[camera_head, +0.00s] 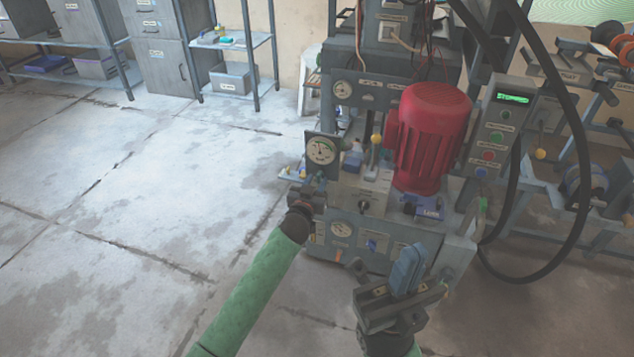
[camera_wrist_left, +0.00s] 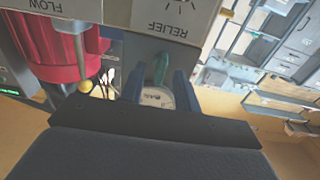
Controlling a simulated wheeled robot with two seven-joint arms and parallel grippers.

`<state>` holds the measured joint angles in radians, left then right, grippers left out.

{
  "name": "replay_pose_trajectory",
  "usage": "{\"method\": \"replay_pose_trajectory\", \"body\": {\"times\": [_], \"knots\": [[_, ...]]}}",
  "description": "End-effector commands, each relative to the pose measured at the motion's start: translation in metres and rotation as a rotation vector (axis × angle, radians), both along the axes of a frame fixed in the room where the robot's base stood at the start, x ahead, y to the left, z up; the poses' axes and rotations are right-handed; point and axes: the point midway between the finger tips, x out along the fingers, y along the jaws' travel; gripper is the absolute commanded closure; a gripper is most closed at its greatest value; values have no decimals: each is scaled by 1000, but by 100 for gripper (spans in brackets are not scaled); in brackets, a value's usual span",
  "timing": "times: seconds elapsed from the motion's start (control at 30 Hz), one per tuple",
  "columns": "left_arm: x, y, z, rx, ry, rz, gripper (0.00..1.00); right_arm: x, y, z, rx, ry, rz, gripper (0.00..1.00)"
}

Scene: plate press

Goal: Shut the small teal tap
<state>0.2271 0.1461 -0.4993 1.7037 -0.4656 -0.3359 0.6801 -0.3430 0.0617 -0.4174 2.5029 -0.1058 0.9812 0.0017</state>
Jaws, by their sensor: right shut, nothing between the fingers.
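The small teal tap (camera_wrist_left: 160,67) shows in the left wrist view as a short handle beneath the panel marked RELIEF (camera_wrist_left: 172,18). My left gripper (camera_wrist_left: 157,82) is open, with one blue finger on each side of the handle. Gaps show between the handle and the fingers; I cannot tell their depth relation exactly. In the head view my left gripper (camera_head: 303,192) is at the left front of the press, and the tap cannot be made out there. My right gripper (camera_head: 406,268) is shut and empty, in front of the press at lower right.
The press carries a red motor (camera_head: 430,138), a round gauge (camera_head: 321,152) and a button box (camera_head: 496,128). A yellow-knobbed lever (camera_head: 376,139) stands near the gauge. A thick black hose (camera_head: 578,180) loops at right. The floor (camera_head: 120,220) at left is clear.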

Motion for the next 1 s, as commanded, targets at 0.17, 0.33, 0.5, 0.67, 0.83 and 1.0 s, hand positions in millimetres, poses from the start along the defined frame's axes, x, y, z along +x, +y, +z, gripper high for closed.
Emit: {"method": "replay_pose_trajectory", "body": {"times": [0.17, 0.33, 0.5, 0.67, 0.83, 1.0], "knots": [[9, -3, 0, 0, 0, 0, 68, 0, 0, -1, 2, -2, 4, 100], [11, -3, 0, 0, 0, 0, 68, 0, 1, 0, 2, -3, 5, 100], [11, -3, 0, 0, 0, 0, 76, 0, 1, 0, 2, -2, 6, 100], [10, -3, 0, 0, 0, 0, 100, 0, 1, 0, 2, -2, 6, 100], [10, -3, 0, 2, -1, 0, 100, 0, 1, -1, 2, 1, 6, 100], [10, -3, 1, 19, -5, 0, 100, 0, 1, 2, 1, 0, 3, 100]]}}
